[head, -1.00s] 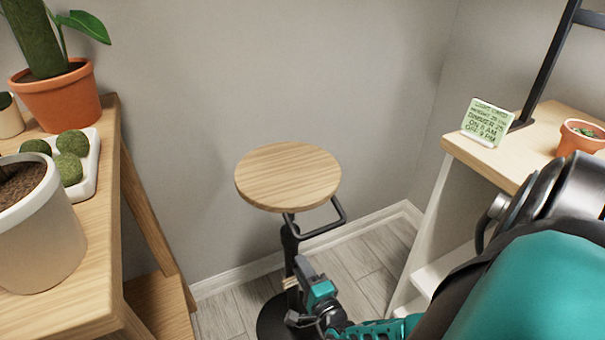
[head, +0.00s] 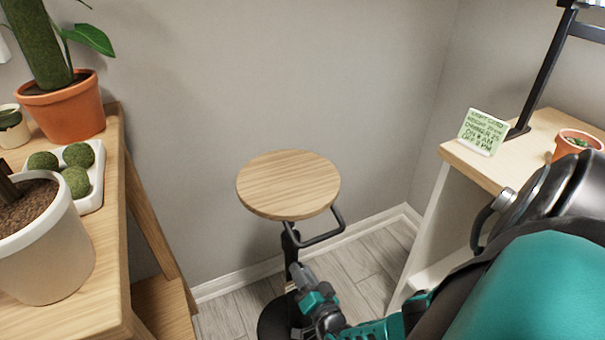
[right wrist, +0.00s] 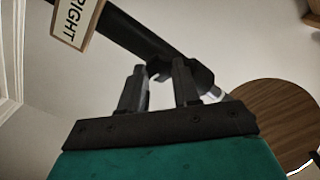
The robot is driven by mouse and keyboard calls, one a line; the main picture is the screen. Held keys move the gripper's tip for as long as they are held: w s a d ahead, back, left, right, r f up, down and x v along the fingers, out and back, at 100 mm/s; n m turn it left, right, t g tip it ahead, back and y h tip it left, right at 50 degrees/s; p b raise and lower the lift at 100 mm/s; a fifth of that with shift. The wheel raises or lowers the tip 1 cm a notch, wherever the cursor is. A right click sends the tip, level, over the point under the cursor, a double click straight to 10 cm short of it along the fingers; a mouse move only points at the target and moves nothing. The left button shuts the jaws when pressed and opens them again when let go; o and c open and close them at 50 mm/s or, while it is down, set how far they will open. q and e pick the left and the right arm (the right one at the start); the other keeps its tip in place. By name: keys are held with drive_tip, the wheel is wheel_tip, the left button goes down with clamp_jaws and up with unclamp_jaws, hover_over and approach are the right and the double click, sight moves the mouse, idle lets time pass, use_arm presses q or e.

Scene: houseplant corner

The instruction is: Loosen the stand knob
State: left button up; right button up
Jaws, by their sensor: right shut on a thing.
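The plant stand has a round wooden top (head: 289,184), a black post (head: 289,243) with a loop handle, and a dark round base on the floor. My right gripper (head: 301,276) is at the post, below the top. In the right wrist view, the right gripper (right wrist: 160,70) has its two fingers either side of a small dark knob (right wrist: 159,74) on the post (right wrist: 140,38), and is shut on it. The fingers hide part of the knob. The underside of the top (right wrist: 275,118) shows at right. My left gripper is out of view.
A wooden shelf (head: 110,262) at left bears potted plants and a white tray (head: 98,190) of moss balls. A wooden-topped table (head: 458,155) at right bears a green card (head: 484,132) and a small pot (head: 575,143). My right arm covers the lower right.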

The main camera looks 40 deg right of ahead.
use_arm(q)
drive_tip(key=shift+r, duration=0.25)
use_arm(e)
drive_tip(key=shift+w+r+n, duration=0.1)
drive_tip(key=shift+w+n, duration=0.05)
drive_tip(key=shift+n, duration=1.05)
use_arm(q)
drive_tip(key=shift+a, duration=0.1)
use_arm(e)
drive_tip(key=o, duration=1.1)
drive_tip(key=shift+c, duration=0.2)
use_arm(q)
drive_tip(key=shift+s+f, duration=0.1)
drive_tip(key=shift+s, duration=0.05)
use_arm(e)
drive_tip(key=shift+s, duration=0.2)
